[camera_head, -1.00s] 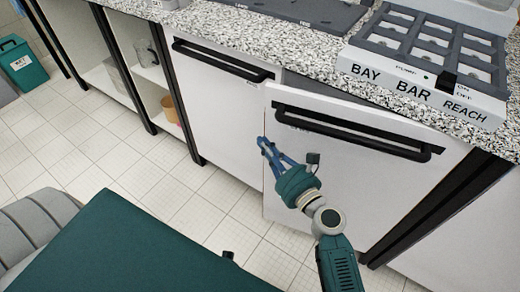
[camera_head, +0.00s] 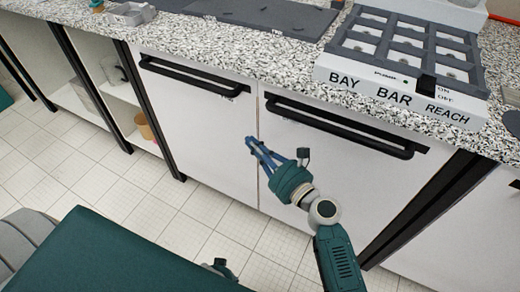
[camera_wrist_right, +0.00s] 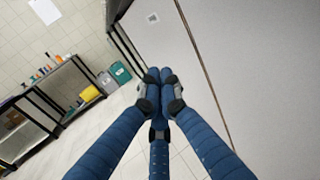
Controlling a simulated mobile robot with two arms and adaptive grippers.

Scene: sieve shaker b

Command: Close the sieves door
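The right-hand white cabinet door (camera_head: 330,175) with a black bar handle (camera_head: 345,128) stands under the worktop that carries the machine. It looks flush or nearly flush with its frame; a thin brown seam runs along its left edge. In the right wrist view, the door panel (camera_wrist_right: 265,60) lies right of that seam. My right gripper (camera_head: 250,143) is at the door's left edge, below the handle. Its blue fingers meet at the tips (camera_wrist_right: 158,78), shut and empty; contact with the door is unclear. A teal and dark part, apparently my left gripper (camera_head: 220,268), peeks out at the bottom, fingers hidden.
A second white door (camera_head: 205,130) stands closed at the left. A shaker machine (camera_head: 400,95) labelled BAY, BAR and REACH sits on the speckled worktop (camera_head: 270,60). Open shelves (camera_head: 120,95) stand further left. The tiled floor (camera_head: 125,185) before the cabinets is clear.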

